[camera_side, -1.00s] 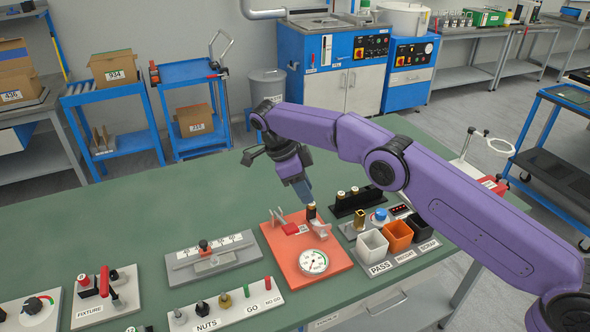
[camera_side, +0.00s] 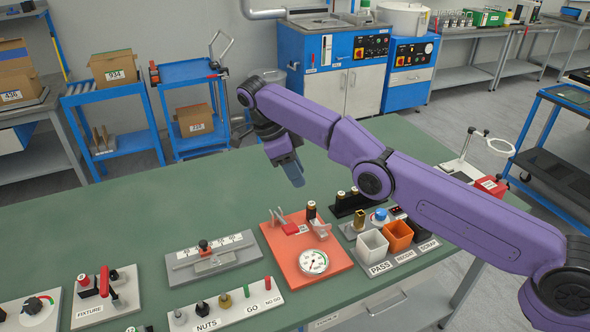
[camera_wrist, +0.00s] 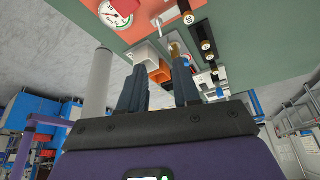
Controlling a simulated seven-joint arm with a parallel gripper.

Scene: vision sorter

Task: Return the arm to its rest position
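My purple arm reaches in from the right in the side view. My gripper (camera_side: 294,174) hangs above the green bench, up and behind the orange-red gauge plate (camera_side: 334,264), clear of everything on it. In the wrist view my gripper (camera_wrist: 159,82) shows two blue-grey fingers standing apart with nothing held between them. A brass-and-black part (camera_side: 311,210) stands on the gauge plate, under the gripper and apart from it.
White, orange and black bins (camera_side: 372,246) stand right of the gauge plate. A black rack (camera_side: 349,203) sits behind them. A slide gauge (camera_side: 213,256) and a nuts tray (camera_side: 226,307) lie to the left. The bench's back left is clear.

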